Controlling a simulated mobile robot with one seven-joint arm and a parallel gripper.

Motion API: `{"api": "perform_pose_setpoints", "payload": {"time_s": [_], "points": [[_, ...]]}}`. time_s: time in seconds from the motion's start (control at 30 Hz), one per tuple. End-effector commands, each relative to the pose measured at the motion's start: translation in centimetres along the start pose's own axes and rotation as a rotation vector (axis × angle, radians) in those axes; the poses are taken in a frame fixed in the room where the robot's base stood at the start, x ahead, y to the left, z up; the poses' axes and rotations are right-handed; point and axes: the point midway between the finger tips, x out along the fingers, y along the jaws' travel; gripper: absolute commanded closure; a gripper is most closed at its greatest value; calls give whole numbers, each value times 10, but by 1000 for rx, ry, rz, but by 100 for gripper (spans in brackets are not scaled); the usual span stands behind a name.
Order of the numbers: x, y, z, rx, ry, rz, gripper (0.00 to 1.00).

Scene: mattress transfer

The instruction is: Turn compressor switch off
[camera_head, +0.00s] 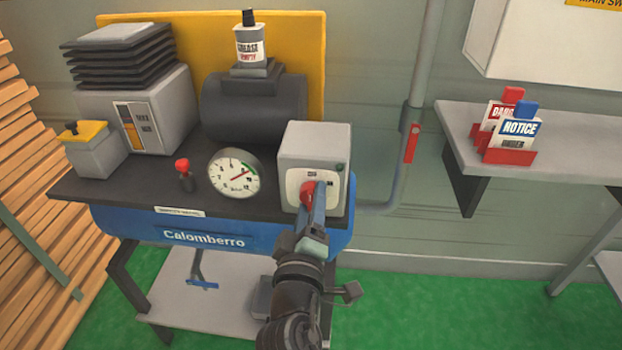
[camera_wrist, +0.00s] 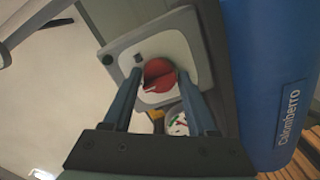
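The compressor switch is a red rotary knob (camera_head: 307,188) on the pale front plate of a grey box (camera_head: 314,150), at the right end of the blue compressor (camera_head: 150,228). In the wrist view the red knob (camera_wrist: 158,72) shows between my two blue-grey fingers. My gripper (camera_wrist: 160,80) is open and straddles the knob; the right finger is close against its edge, with a small gap on the left. I cannot tell whether either finger touches. In the head view my gripper (camera_head: 312,202) covers the lower part of the plate. The knob's exact pointing is partly hidden.
A round gauge (camera_head: 235,172) and a small red-topped valve (camera_head: 184,172) sit left of the box. A grease can (camera_head: 249,42) stands on the dark motor. A shelf (camera_head: 560,135) with danger and notice tags is at right. Stacked planks (camera_head: 25,170) stand at left.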

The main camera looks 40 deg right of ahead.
Motion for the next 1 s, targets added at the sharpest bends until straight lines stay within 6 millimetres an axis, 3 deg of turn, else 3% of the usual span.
{"api": "perform_pose_setpoints", "payload": {"time_s": [0.03,0.1,0.53,1.0], "points": [[0,0,0,0,0,0,31],[0,0,0,0,0,0,18],[-9,-1,0,1,1,-2,18],[-101,-2,1,0,2,-3,18]]}}
